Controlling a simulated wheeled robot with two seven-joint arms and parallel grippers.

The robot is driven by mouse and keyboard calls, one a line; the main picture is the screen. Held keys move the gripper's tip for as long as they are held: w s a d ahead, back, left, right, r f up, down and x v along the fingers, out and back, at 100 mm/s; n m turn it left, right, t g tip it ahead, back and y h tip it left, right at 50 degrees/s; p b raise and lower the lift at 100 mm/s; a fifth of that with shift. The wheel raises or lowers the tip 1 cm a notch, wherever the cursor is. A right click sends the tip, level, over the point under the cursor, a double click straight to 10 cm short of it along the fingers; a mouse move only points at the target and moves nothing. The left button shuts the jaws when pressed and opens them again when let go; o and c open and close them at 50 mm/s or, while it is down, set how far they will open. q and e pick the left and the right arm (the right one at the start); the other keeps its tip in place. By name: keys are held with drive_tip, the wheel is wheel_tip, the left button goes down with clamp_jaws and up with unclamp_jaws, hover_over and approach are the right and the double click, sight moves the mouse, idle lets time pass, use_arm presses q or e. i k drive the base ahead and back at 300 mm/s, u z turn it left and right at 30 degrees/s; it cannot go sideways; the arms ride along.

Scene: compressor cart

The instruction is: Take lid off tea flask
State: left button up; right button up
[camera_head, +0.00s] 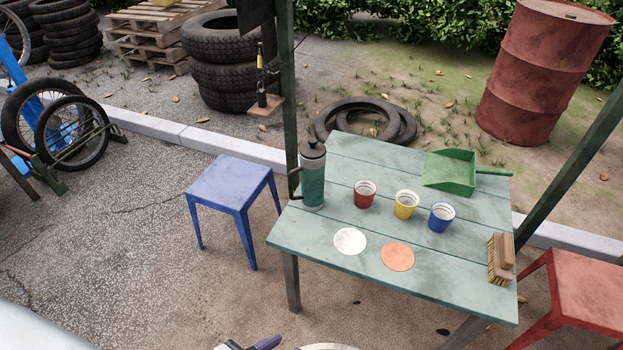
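The tea flask (312,182) stands upright near the left corner of the green table (300,236). It has a green body, a grey top section and a dark handle on its left side. Its dark lid (312,149), with a small knob, sits on top. At the bottom edge a small dark and purple piece shows, seemingly the tip of my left gripper (252,344), well below and apart from the flask. Most of it is cut off, so its opening is hidden. My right gripper is not in view.
Red (365,194), yellow (405,205) and blue (441,217) cups stand right of the flask. White (350,241) and orange (397,257) discs lie in front. A green dustpan (450,171) and brush (501,259) are farther right. A blue stool (229,190) and a post (287,90) stand near the flask.

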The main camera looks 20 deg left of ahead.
sight(313, 149)
drive_tip(key=u, duration=2.1)
drive_tip(key=i, duration=1.2)
drive_tip(key=z, duration=2.7)
drive_tip(key=i, duration=0.5)
drive_tip(key=u, duration=0.05)
